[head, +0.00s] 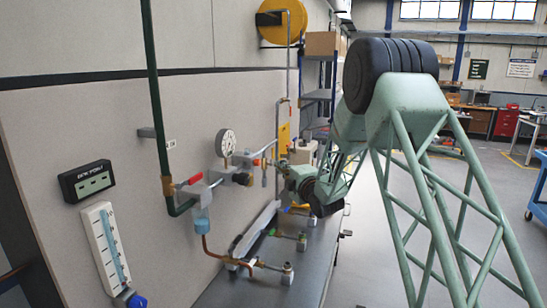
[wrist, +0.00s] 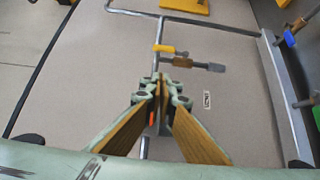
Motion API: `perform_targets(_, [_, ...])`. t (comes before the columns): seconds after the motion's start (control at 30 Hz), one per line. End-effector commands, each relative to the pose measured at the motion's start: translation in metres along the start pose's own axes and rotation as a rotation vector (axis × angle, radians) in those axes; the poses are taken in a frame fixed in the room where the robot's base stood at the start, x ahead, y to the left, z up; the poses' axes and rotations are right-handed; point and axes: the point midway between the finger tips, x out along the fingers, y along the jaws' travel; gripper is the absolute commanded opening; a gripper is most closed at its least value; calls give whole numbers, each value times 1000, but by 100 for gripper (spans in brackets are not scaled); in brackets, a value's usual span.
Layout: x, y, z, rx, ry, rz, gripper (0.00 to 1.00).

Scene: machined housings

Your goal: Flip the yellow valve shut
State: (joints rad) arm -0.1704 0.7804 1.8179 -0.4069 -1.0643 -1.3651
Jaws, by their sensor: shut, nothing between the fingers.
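The yellow valve lever (wrist: 164,49) shows in the wrist view just beyond my fingertips. It lies roughly along a short side branch with a brass body (wrist: 183,63) and a grey end. My gripper (wrist: 160,80) is shut and empty, its fingertips pointing at the pipe just below the lever in the picture. A small gap seems to show between fingertips and lever; contact cannot be judged. In the head view my gripper (head: 284,167) is small, close to the wall piping, and I cannot make out this lever there.
Red-handled valve (head: 190,181) and round gauge (head: 226,142) are on the wall left of my gripper. A bench (head: 250,290) below carries several small valves, one with an orange-yellow handle (head: 300,206). A blue handle (wrist: 290,38) shows at right in the wrist view. Open floor lies right.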

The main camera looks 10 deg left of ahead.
Motion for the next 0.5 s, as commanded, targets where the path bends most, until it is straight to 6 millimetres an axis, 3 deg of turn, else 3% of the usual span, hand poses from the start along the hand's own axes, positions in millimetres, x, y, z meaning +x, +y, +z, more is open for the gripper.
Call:
perform_targets(0.27, [14, 1, 0, 0, 0, 1, 0])
perform_targets(0.5, [40, 1, 0, 1, 0, 1, 0])
